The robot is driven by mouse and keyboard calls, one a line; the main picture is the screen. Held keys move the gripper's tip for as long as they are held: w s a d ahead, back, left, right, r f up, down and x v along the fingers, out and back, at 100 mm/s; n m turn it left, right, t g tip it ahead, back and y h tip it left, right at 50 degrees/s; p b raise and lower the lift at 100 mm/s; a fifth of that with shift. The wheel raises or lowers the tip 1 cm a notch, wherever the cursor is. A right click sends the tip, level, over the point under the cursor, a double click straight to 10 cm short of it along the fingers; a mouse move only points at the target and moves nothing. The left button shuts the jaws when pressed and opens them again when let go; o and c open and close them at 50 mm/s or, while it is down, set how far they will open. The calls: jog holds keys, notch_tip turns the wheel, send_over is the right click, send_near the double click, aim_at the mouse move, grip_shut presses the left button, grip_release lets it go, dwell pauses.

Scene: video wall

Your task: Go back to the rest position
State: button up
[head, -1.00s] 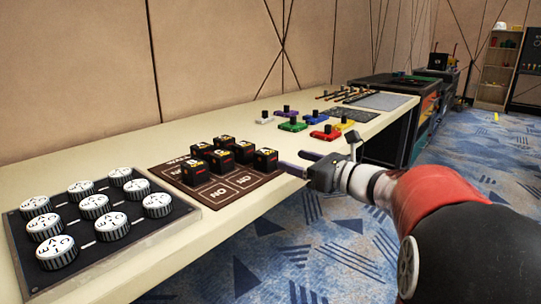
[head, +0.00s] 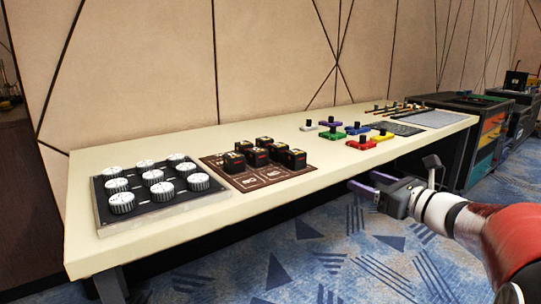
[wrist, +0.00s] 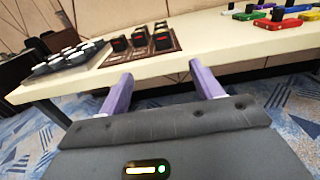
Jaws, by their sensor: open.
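My gripper (head: 366,184) is open and empty, with its purple fingers held apart in front of the long table's front edge, over the blue carpet. In the wrist view my gripper (wrist: 165,85) shows both fingers spread with nothing between them. The gripper touches nothing that I can see.
The cream table (head: 240,215) holds a board of round white dials (head: 153,178), a brown mat (head: 258,183) with several black blocks, and coloured pieces (head: 362,144). A drawer cabinet (head: 490,135) stands at the right. Carpet (head: 330,260) in front is clear.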

jog(key=s+a+f+n+g+h+p, duration=0.1)
jog(key=s+a+f+n+g, duration=0.3)
jog(key=s+a+n, duration=0.25)
jog(key=s+a+f+n+g+h+p, duration=0.1)
jog(key=s+a+f+n+g+h, duration=0.2)
jog(key=s+a+n, duration=0.4)
jog(key=s+d+f+n+g+h, duration=0.1)
jog(key=s+d+f+n+h, duration=0.1)
jog(key=s+n, duration=0.5)
jog(key=s+d+f+n+g+h+p, duration=0.1)
jog(key=s+d+f+n+h, duration=0.1)
jog(key=s+d+n+h, duration=0.2)
jog(key=s+n, duration=0.3)
jog(key=n, duration=0.1)
jog(key=shift+s+f+h+p, duration=0.15)
jog(key=shift+f+h+p, duration=0.15)
jog(key=shift+f, duration=0.1)
jog(key=shift+d, duration=0.1)
